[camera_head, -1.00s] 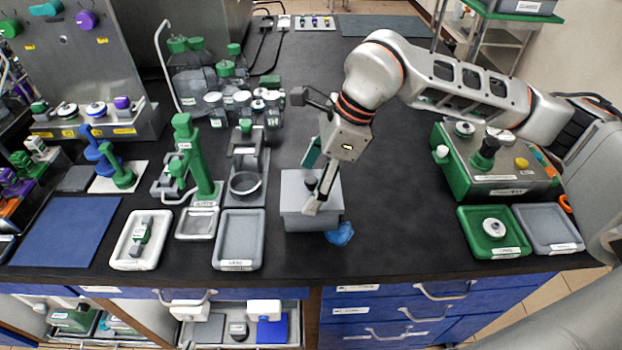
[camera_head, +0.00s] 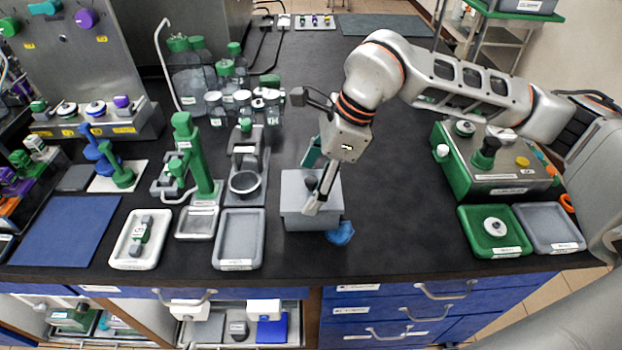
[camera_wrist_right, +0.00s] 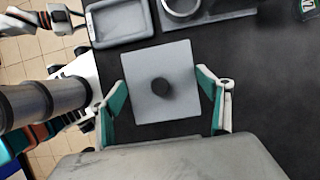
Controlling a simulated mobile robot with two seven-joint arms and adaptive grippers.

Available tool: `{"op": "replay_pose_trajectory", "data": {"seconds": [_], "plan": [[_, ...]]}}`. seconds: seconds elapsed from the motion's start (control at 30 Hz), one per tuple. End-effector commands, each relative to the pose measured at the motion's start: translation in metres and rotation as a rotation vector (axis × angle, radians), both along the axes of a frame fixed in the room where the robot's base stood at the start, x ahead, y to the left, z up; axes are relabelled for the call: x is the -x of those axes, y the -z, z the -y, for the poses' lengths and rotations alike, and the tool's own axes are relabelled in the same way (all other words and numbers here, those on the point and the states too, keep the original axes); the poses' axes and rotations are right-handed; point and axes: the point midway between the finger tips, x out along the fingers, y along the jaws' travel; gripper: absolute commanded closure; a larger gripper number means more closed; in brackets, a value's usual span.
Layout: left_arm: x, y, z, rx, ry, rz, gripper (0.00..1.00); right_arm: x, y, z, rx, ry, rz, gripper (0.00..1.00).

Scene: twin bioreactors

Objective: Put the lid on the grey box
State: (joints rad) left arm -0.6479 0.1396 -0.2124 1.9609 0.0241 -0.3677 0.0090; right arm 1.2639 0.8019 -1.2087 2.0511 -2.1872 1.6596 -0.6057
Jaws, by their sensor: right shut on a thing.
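The grey box (camera_head: 312,223) stands near the front edge of the black bench. The flat grey lid (camera_wrist_right: 140,65) with a dark round knob (camera_wrist_right: 161,87) lies over the box top; I cannot tell whether it is fully seated. My right gripper (camera_head: 318,200) reaches down over the box from the right. The near finger hides part of the lid in the head view. My left gripper is not in view.
A crumpled blue thing (camera_head: 341,233) lies against the box's right side. An empty grey tray (camera_head: 238,257) and a stand with a ring (camera_head: 245,183) are to the left. A green tray (camera_head: 482,247) is at the right. The bench between is clear.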

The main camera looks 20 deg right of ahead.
Motion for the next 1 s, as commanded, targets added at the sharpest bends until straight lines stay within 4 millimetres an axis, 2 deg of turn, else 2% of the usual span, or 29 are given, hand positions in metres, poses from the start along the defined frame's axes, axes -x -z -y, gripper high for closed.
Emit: {"op": "replay_pose_trajectory", "data": {"seconds": [0.23,0.27,0.3,0.33,0.57,0.63,1.0], "plan": [[0.0002,0.0001,-0.0001,0.0,0.0,0.0,1.0,0.0,0.0,0.0,0.0,0.0,0.0,0.46],[0.0002,0.0001,0.0,0.0,0.0,0.0,1.0,-0.0001,-0.0001,0.0001,0.0,0.0,0.0,0.18],[0.0002,0.0001,0.0,0.0,0.0,0.0,1.0,-0.0001,-0.0001,0.0001,0.0,0.0,0.0,0.08],[0.0002,0.0001,0.0,0.0,0.0,0.0,1.0,-0.0001,-0.0001,0.0001,0.0,0.0,0.0,0.04],[0.0002,0.0,0.0,0.0,0.0,0.0,1.0,-0.0001,0.0,0.0,0.0,0.0,0.0,0.04],[0.0002,0.0,0.0,0.0,0.0,0.0,1.0,0.0,0.0003,0.0001,0.0,0.0,0.0,0.0],[-0.0008,-0.0038,0.0001,0.0,0.0,0.003,1.0,-0.0001,-0.0044,0.0,0.0,0.0,0.001,0.0]]}}
